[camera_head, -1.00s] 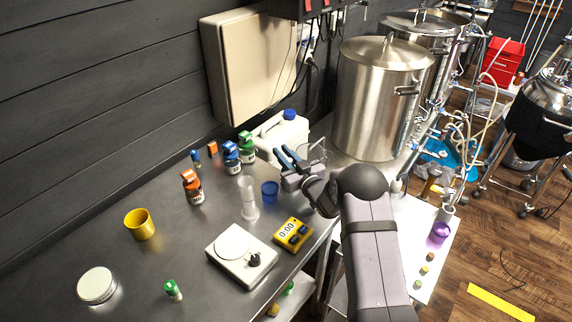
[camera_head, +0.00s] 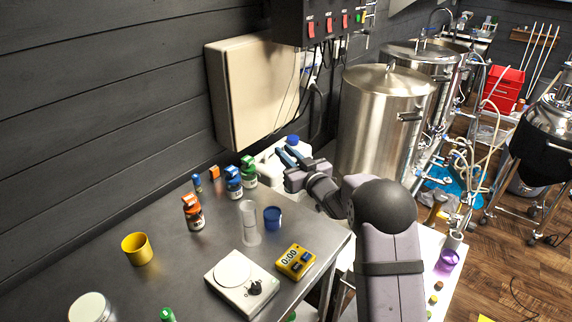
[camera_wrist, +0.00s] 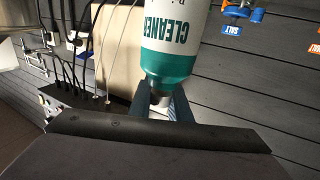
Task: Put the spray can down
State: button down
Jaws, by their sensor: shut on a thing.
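The spray can (camera_wrist: 178,38) fills the upper middle of the wrist view. It is white with a teal band and the word CLEANER, which reads upside down there. My gripper (camera_wrist: 161,98) is shut on the can's narrow metallic neck, with one blue-grey finger on each side. In the head view, my gripper (camera_head: 289,157) is over the back right of the steel table (camera_head: 175,262), in front of the white jug. I cannot make out the can in the head view, nor whether its base touches anything.
A white jug (camera_head: 263,168) with a blue cap is close behind my gripper. A blue cup (camera_head: 272,218), a clear cylinder (camera_head: 250,232), a scale (camera_head: 241,287) and a yellow timer (camera_head: 295,261) stand nearer. Several bottles are left of the jug. Bare tabletop lies around the yellow cup (camera_head: 137,248).

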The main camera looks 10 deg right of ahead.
jog(key=shift+r, duration=0.4)
jog(key=shift+r, duration=0.1)
